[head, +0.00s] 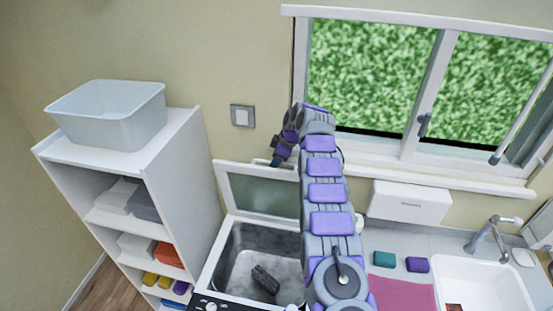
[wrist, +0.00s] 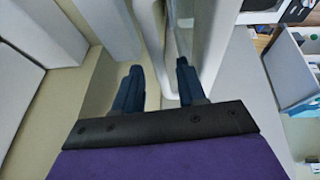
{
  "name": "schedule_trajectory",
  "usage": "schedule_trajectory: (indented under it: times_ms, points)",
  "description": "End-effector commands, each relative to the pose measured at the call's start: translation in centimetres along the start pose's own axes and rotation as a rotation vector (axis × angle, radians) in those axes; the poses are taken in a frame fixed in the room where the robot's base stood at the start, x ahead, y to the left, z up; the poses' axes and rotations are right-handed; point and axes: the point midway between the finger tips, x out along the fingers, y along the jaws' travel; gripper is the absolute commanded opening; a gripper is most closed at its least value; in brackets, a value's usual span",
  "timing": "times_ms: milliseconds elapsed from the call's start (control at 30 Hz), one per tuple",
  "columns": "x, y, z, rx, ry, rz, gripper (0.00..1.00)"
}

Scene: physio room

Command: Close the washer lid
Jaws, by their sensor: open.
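The washer lid (head: 262,196), a white frame around a greenish clear panel, stands raised at the back of the washer (head: 207,270), near the wall. The washer's tub is uncovered, with a dark item (head: 265,279) inside. My gripper (head: 276,160) is at the lid's top edge, right of its middle, with my arm hiding the lid's right end. In the wrist view my gripper (wrist: 158,86) is open, and the lid's white frame (wrist: 155,45) runs between the two blue fingers. I cannot tell whether either finger touches it.
A white shelf unit (head: 180,185) with a pale bin (head: 110,115) on top stands left of the washer. To the right are a counter with a pink mat (head: 405,293), a teal block (head: 384,259), a purple block (head: 417,265) and a sink (head: 480,285). A window is behind.

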Motion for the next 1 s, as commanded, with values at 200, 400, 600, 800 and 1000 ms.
schedule_trajectory:
  times_ms: [200, 400, 600, 800, 1000]
  points:
    - [0.00, 0.01, 0.03, 0.000, 0.000, 0.000, 0.30]
    - [0.00, 0.01, 0.03, 0.001, 0.000, 0.000, 0.11]
    - [-0.01, 0.06, 0.04, 0.001, 0.000, 0.001, 0.00]
    - [-0.02, 0.11, 0.05, 0.001, 0.000, 0.002, 0.00]
    - [-0.04, 0.14, 0.05, 0.002, 0.000, 0.003, 0.00]
